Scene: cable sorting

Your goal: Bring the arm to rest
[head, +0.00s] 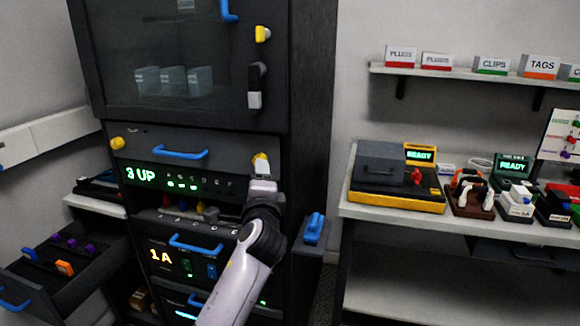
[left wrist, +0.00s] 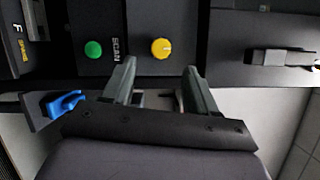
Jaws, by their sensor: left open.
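My left arm rises from the bottom of the head view, and its gripper (head: 262,185) is in front of the rack (head: 215,145), by the right end of its middle panel. In the left wrist view the gripper (left wrist: 160,75) is open, with two grey fingers apart and nothing held between them. Beyond the fingertips is a dark panel with a yellow knob (left wrist: 161,48) and a green button (left wrist: 93,49) beside the word SCAN. I cannot tell whether a finger touches the panel. In the head view the arm hides part of the rack's lower right. My right gripper is not in view.
An open drawer (head: 95,267) with small coloured pieces juts out at the lower left. Blue handles (head: 180,153) stick out from the rack. A white bench (head: 350,212) with several devices stands at the right, below a shelf (head: 450,73) of labelled cards.

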